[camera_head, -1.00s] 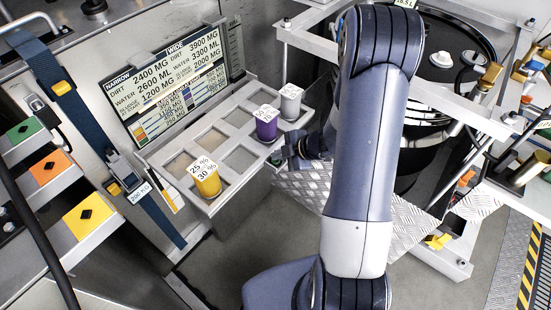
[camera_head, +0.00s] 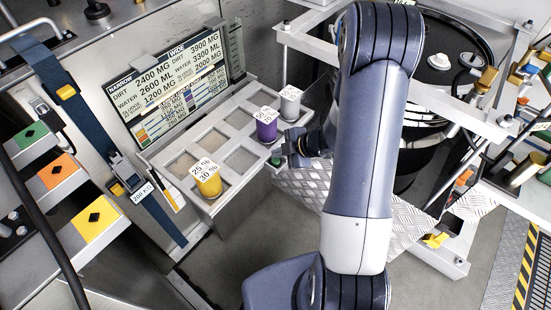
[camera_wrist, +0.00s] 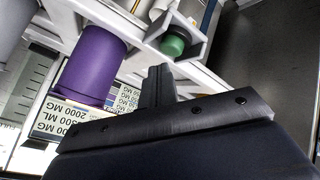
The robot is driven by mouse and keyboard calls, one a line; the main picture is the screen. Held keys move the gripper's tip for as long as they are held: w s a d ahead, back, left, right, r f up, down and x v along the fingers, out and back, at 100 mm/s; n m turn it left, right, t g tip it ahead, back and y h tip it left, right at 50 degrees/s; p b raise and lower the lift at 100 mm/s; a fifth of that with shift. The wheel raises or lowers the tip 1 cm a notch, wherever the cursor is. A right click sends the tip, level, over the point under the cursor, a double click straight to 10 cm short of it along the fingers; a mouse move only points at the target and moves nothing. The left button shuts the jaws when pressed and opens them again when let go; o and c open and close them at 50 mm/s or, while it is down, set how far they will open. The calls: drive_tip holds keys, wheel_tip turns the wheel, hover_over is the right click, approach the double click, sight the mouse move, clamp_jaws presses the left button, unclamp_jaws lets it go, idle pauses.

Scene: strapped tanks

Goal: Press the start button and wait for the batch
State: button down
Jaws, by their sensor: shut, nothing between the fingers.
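The green round button (camera_wrist: 174,45) sits in a grey square housing in the wrist view, near the top. A small bit of green (camera_head: 276,162) shows just left of my gripper in the head view. My gripper (camera_wrist: 158,84) is shut and empty, its fingertips just short of the button in the wrist picture. In the head view my gripper (camera_head: 290,150) is beside the front right of the cup rack. I cannot tell whether it touches the button. The display board (camera_head: 168,87) lists dirt, water and sludge amounts.
A purple cup (camera_head: 266,125), a grey cup (camera_head: 290,102) and a yellow cup (camera_head: 207,178) stand in the grey rack (camera_head: 208,206). The purple cup (camera_wrist: 92,62) is close to my gripper in the wrist view. A framed black tank (camera_head: 420,150) stands right.

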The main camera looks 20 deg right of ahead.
sight(279, 161)
drive_tip(key=shift+r+p, duration=2.55)
drive_tip(key=shift+p, duration=0.05)
drive_tip(key=shift+f, duration=0.1)
